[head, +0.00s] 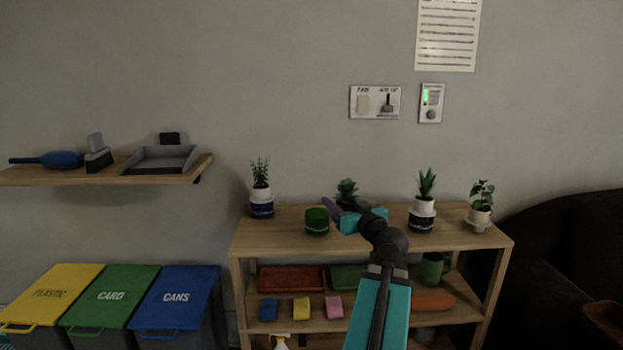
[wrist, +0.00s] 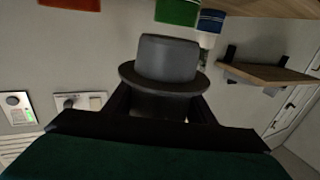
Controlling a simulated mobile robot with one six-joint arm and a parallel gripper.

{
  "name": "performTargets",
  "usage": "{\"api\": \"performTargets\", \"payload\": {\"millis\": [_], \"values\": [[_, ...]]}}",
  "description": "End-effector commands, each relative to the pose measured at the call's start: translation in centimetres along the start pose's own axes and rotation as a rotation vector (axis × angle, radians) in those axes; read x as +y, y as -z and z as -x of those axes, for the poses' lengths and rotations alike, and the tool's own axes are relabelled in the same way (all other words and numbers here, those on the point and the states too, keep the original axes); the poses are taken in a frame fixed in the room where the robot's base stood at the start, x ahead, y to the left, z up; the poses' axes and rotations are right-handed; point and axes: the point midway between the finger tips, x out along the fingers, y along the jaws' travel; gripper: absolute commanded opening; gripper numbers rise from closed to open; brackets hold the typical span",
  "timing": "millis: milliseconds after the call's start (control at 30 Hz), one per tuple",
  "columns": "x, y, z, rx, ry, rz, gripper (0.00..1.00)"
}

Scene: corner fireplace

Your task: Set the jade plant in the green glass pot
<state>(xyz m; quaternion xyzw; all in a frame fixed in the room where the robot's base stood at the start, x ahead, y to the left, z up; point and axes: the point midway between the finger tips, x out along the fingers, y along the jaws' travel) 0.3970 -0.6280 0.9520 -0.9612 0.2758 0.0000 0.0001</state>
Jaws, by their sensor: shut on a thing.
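My gripper (head: 345,218) is shut on a small grey pot (wrist: 167,58) with a wide rim, in front of the shelf unit's top. Green leaves (head: 346,188) show just above the gripper in the head view; I take this to be the jade plant. Its leaves are hidden in the wrist view. The green glass pot (head: 317,222) stands on the top board, just left of my gripper. It also shows at the top edge of the wrist view (wrist: 178,12), apart from the held pot. Its inside cannot be seen.
On the top board (head: 290,229) are a plant in a blue-and-white pot (head: 262,206) at left, a spiky plant (head: 426,185) and a leafy plant (head: 482,193) at right. Another green pot (head: 431,267) stands lower. A wall shelf (head: 115,175) is at left.

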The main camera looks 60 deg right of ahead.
Motion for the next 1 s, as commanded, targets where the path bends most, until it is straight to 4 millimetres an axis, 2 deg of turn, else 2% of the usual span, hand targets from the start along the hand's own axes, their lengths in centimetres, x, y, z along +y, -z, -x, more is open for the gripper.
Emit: {"api": "performTargets", "payload": {"millis": [233,567,767,1000], "values": [[-1.1,0.1,-0.5,0.001,0.016,0.0,0.38],[-0.6,0.3,-0.9,0.001,0.013,0.0,0.38],[-0.1,1.5,-3.5,0.005,0.012,-0.004,0.38],[0.2,2.7,-9.0,0.007,0.012,-0.006,0.38]]}}
